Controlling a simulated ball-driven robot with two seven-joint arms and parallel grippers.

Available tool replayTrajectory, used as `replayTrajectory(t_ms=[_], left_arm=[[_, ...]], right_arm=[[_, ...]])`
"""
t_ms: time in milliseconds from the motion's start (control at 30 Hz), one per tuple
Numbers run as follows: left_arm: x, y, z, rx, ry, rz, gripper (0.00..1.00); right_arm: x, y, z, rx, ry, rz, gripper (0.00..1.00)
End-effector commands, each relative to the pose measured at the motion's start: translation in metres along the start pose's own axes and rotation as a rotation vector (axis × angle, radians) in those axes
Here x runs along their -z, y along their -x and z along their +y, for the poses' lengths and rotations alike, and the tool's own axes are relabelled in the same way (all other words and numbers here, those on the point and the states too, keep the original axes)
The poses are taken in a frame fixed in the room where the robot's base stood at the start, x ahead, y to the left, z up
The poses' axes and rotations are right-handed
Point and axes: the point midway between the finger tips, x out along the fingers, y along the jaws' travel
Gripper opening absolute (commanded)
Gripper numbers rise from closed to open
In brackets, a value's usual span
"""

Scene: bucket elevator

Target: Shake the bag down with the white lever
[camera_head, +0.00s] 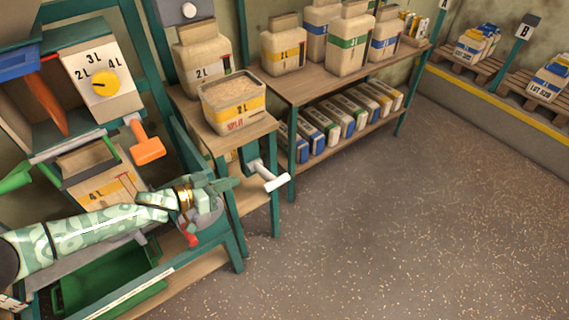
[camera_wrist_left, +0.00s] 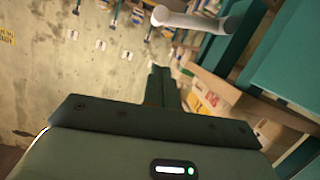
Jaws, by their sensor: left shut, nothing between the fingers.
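The white lever (camera_head: 270,178) sticks out to the right from a teal bracket on the front of a small wooden stand. It also shows at the top of the left wrist view (camera_wrist_left: 195,20). An open beige bag (camera_head: 232,118) with a yellow 2 L label stands upright on that stand, filled with pale grain. Another beige bag (camera_head: 105,190) marked 4 L sits under the chute at the left, partly hidden by my arm. My left gripper (camera_head: 232,184) is shut and empty, just left of the lever and apparently apart from it. My right gripper is not in view.
A yellow dial (camera_head: 104,83) and an orange handle (camera_head: 147,148) are on the teal machine. A green bin (camera_head: 110,280) lies below my left arm. A shelf (camera_head: 320,84) with several closed bags stands behind. The floor (camera_head: 400,220) at right is clear.

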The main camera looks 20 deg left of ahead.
Motion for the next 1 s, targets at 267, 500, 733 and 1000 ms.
replayTrajectory(t_ms=[267, 500, 733, 1000], left_arm=[[0.015, 0.002, 0.007, -0.046, 0.017, 0.014, 0.0], [0.014, -0.001, 0.007, -0.044, 0.016, 0.014, 0.0], [0.012, -0.032, 0.007, -0.045, 0.015, 0.015, 0.0], [0.011, -0.091, 0.01, -0.045, 0.016, 0.014, 0.0]], right_arm=[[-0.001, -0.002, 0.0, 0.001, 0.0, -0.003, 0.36], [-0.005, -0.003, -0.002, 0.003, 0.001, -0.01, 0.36], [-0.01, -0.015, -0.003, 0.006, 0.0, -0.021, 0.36], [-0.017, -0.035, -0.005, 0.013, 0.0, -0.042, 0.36]])
